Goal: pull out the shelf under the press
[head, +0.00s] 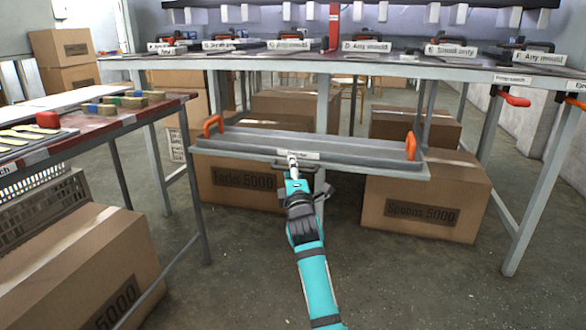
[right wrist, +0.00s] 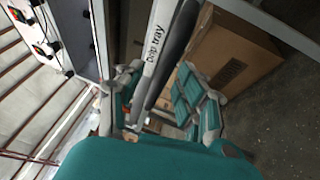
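The shelf is a long grey tray (head: 240,144) with an orange handle at each end, under the press table. Its front edge has a white label, which reads "Drip tray" (right wrist: 153,52) in the right wrist view, and a dark bar handle below it. My right gripper (head: 293,163) is at the middle of the front edge, by this handle. In the right wrist view my right gripper (right wrist: 162,85) has its fingers apart, with the tray's front edge and dark bar between them. Whether the fingers touch the handle is unclear. My left gripper is out of view.
The press table (head: 440,67) stands above the tray with labelled moulds on it. Cardboard boxes marked "Forks 5000" (head: 240,184) and "Spoons 5000" (head: 425,205) stand below the tray. A side table (head: 95,122) is at the left. The floor in front is free.

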